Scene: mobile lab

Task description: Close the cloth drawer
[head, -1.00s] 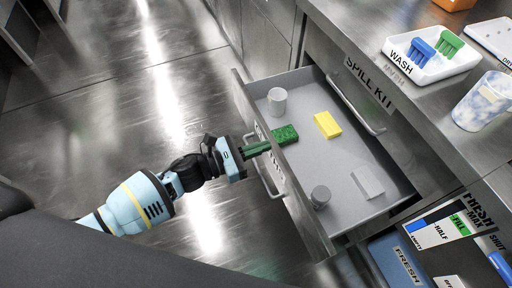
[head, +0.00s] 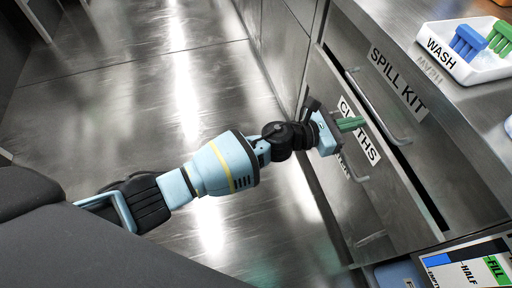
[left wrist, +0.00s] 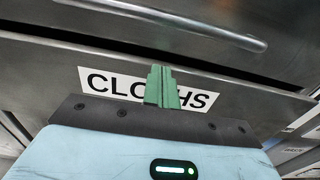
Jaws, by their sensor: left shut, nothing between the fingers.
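The cloth drawer (head: 368,205) has a metal front with a CLOTHS label and is pushed in, or almost in; its inside no longer shows. A dark gap runs along its top edge, so I cannot tell whether it is fully flush. My left gripper (head: 350,124) is shut and empty, with its green fingers in front of the label, at the upper part of the drawer front. In the left wrist view the fingers (left wrist: 162,86) cover the middle of the label (left wrist: 112,85). Whether they touch the front is unclear. My right gripper is not in view.
The SPILL KIT drawer (head: 440,140) is above, with a bar handle. On the counter stands a white WASH tray (head: 462,66) with blue and green items. A container with a FILL/HALF/EMPTY label (head: 470,268) is at the lower right. The floor (head: 130,100) at left is clear.

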